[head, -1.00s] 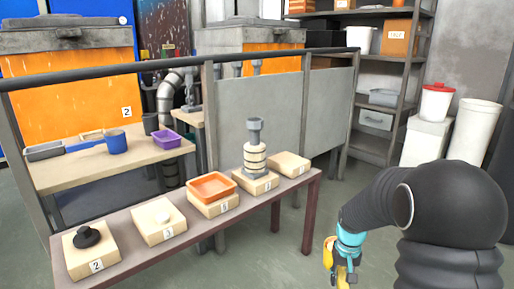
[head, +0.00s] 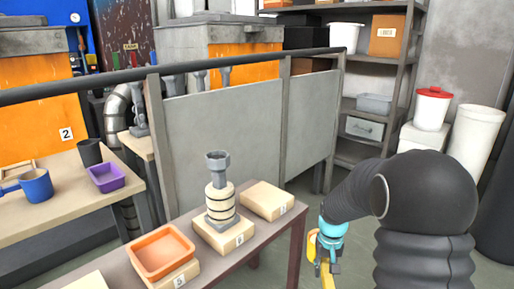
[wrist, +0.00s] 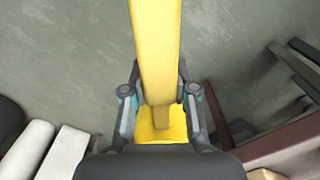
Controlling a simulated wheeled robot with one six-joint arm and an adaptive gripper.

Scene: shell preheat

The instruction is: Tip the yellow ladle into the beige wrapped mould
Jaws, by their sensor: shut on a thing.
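The beige wrapped mould (head: 221,201) stands upright on a numbered beige block on the brown table. It has a grey funnel-like top and dark bands around its beige body. The yellow ladle (wrist: 155,45) is in my gripper (wrist: 160,98), and its yellow also shows in the head view (head: 312,244). My gripper (head: 327,262) is shut on the ladle. It hangs to the right of the table, apart from the mould. In the wrist view the long yellow part runs up between the fingers. What the ladle holds cannot be seen.
An orange tray (head: 162,253) sits on a block left of the mould, and an empty block (head: 267,200) is on its right. Grey fence panels (head: 215,130) stand behind the table. Open floor lies around the gripper. Shelves (head: 372,100) and white bins stand at the back right.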

